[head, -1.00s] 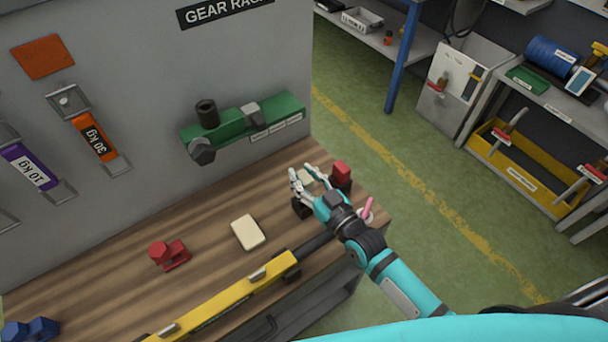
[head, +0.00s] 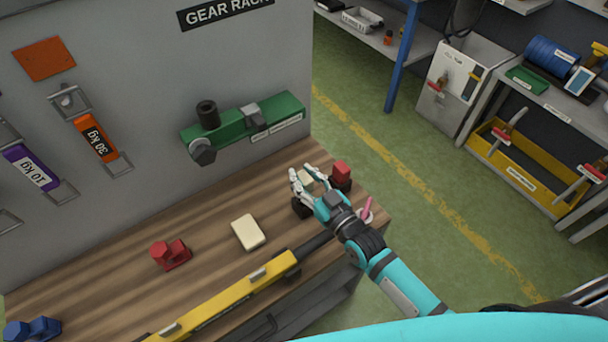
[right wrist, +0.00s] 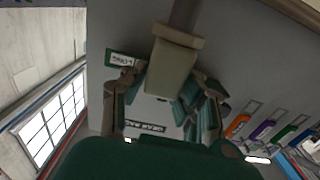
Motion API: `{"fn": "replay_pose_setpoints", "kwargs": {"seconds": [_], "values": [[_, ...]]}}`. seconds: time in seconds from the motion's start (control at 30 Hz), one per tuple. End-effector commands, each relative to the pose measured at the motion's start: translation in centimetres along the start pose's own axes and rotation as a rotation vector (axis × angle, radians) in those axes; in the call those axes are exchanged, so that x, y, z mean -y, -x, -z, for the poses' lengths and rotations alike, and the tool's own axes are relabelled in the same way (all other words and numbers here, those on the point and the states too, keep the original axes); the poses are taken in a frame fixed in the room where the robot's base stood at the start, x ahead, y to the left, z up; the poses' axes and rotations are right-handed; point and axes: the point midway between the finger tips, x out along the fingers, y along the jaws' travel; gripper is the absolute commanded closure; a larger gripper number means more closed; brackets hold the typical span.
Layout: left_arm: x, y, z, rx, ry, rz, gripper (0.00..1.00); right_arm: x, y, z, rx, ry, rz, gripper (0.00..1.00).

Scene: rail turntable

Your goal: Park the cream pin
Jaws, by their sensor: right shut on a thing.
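My right gripper (head: 306,186) is shut on the cream pin (head: 306,177) over the far right part of the wooden bench. In the head view only a small cream patch of the pin shows between the fingers. In the right wrist view the pin (right wrist: 170,75) is a pale block with a wider collar and a dark shaft, between the fingers of my gripper (right wrist: 165,105). Whether the pin touches anything below is hidden. My left gripper is not in view.
A cream block (head: 248,232) and a red piece (head: 170,254) lie on the bench (head: 215,218). A red-topped black piece (head: 341,172) and a pink item (head: 367,207) are close to my right gripper. A yellow bar (head: 225,300) runs along the front. A green rack (head: 225,132) hangs on the wall.

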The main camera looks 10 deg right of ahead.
Motion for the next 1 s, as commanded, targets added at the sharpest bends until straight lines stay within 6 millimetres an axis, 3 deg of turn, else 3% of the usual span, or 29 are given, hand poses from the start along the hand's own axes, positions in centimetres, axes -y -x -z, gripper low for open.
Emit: {"fn": "replay_pose_setpoints", "kwargs": {"seconds": [0.83, 0.87, 1.0], "values": [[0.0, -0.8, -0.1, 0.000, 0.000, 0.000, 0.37, 0.0, 0.0, -1.1, -0.002, 0.000, 0.000, 1.00], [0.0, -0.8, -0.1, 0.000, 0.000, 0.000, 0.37, 0.0, 0.0, -1.1, -0.002, 0.000, 0.000, 0.70], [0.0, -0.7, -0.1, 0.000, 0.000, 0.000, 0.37, 0.1, 0.0, -1.1, 0.000, -0.001, 0.001, 0.51]]}}
